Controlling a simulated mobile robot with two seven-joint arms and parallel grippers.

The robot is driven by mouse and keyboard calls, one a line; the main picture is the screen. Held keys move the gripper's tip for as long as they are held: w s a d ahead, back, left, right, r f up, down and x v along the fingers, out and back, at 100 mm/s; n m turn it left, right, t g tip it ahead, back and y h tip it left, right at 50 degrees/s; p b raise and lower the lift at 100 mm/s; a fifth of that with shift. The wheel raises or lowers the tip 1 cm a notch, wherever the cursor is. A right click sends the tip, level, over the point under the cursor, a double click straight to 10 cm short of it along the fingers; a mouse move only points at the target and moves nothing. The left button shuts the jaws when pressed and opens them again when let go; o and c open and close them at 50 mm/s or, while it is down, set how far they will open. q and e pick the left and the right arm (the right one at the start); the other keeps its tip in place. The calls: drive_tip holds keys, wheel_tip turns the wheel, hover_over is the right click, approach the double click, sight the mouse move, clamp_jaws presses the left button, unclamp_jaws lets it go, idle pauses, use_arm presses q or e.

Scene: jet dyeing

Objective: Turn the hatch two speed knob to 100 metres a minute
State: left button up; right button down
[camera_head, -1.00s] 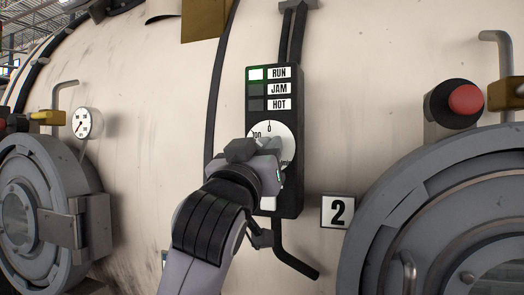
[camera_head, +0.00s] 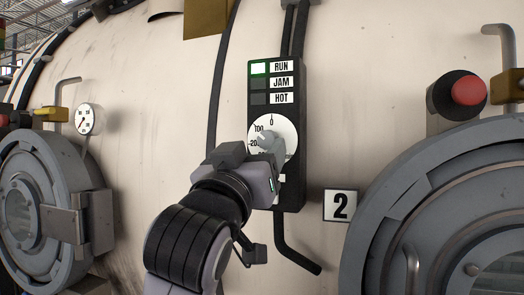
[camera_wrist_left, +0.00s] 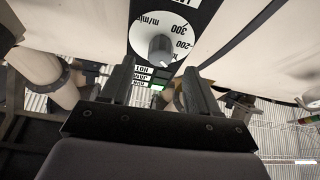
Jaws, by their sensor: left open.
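The hatch two speed knob (camera_head: 268,143) is a grey knob on a white round dial (camera_head: 287,130), set in a black panel on the pale vessel wall. The marks 0, 100 and 200 show on the dial. The knob seems to point up and left near 100, but its exact setting is hard to read. My left gripper (camera_head: 264,171) is just below the knob and covers the dial's lower part. In the left wrist view the knob (camera_wrist_left: 160,48) stands just beyond the gap between the open, empty fingers (camera_wrist_left: 160,78). My right gripper is not in view.
Above the dial are RUN, JAM and HOT labels, with a green lamp (camera_head: 259,68) lit beside RUN. A number 2 plate (camera_head: 340,205) is to the right. A round hatch (camera_head: 405,215) and red button (camera_head: 469,90) stand further right. A gauge (camera_head: 88,119) is at left.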

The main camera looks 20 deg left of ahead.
use_arm(q)
drive_tip(key=shift+v, duration=1.3)
drive_tip(key=shift+f, duration=0.1)
drive_tip(key=a+f+m+g, duration=0.15)
drive_tip(key=f+g, duration=0.35)
drive_tip(key=f, duration=1.2)
drive_tip(key=a+f+g, duration=0.3)
drive_tip(key=f+g, duration=0.1)
drive_tip(key=f, duration=1.3)
drive_tip(key=s+a+f+m+g, duration=0.25)
drive_tip(key=s+f+g, duration=0.75)
drive_tip(key=s+f, duration=1.35)
drive_tip(key=w+d+f+t+h+p, duration=0.2)
drive_tip(key=w+f+t+p, duration=0.1)
drive_tip(key=t, duration=0.4)
drive_tip(key=shift+x, duration=1.45)
drive_tip(key=shift+r, duration=0.1)
